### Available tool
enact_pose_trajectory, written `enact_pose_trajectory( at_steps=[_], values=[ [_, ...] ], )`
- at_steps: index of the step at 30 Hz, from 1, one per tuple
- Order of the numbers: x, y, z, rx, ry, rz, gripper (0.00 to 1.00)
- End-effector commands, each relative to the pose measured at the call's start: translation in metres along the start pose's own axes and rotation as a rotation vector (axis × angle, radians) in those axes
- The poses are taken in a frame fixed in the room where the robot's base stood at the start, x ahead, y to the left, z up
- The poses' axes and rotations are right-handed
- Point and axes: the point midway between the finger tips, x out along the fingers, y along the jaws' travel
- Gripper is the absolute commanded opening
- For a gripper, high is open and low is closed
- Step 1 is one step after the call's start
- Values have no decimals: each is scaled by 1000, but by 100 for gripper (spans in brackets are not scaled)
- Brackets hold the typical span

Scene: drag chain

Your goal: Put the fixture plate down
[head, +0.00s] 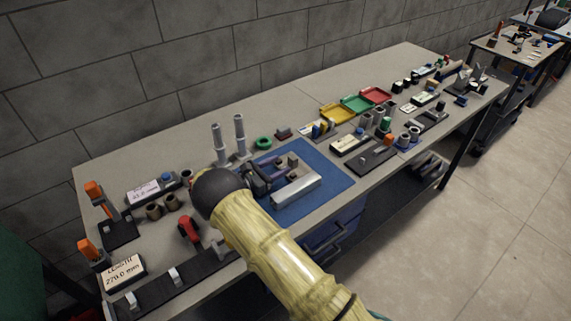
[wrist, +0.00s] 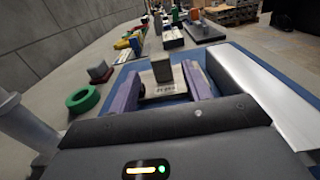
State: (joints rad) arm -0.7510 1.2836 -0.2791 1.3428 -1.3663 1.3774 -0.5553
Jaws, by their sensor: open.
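My gripper (wrist: 160,98) is low over the blue mat (head: 328,172), with its two purple fingers spread apart. In the head view my arm and wrist hide part of this spot.
A long silver bar (head: 297,190) lies on the mat right beside my gripper. A green ring (head: 263,142) and two grey upright posts (head: 239,130) stand to the left. Yellow, green and red trays (head: 375,94) lie farther along the bench. The mat's right part is bare.

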Motion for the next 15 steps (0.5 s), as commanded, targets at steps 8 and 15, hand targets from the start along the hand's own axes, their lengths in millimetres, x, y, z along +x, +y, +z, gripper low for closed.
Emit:
enact_pose_trajectory(
  at_steps=[8, 15],
  values=[
    [-27, 0, 0, 0, -1, 0, 49],
    [-27, 0, 0, -1, -1, -1, 49]
  ],
)
